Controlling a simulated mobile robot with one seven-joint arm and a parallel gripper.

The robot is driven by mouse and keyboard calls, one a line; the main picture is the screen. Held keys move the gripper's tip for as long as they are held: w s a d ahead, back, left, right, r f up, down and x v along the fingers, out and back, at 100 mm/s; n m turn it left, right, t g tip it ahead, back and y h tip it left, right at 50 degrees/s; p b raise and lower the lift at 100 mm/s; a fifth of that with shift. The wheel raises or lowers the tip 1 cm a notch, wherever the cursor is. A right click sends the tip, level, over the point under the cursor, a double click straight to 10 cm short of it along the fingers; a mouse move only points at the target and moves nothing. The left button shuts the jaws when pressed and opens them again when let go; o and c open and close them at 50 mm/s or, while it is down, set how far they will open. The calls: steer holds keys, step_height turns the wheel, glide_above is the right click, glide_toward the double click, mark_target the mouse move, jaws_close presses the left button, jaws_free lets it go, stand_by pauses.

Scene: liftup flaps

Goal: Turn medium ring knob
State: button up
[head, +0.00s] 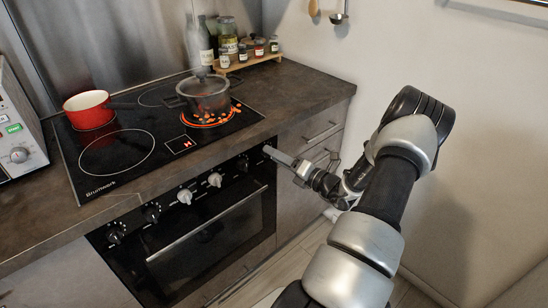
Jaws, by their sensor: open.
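A row of knobs runs along the front of the oven. Two dark knobs are at the left, the leftmost (116,232) and its neighbour (152,211). Two pale knobs, one (185,195) and another (214,179), are in the middle, and a dark knob (243,162) is to their right. I cannot tell which one is the medium ring knob. My gripper (270,152) is open, its tips at the right end of the panel. They hide part of the panel there, and I cannot tell whether they touch it.
The front left ring (117,153) is bare. The oven handle (208,222) juts out below the knobs. Drawers (305,150) are at the right.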

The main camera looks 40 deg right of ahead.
steer(key=shift+w+a, duration=0.1)
steer(key=shift+w, duration=0.45)
steer(key=c, duration=1)
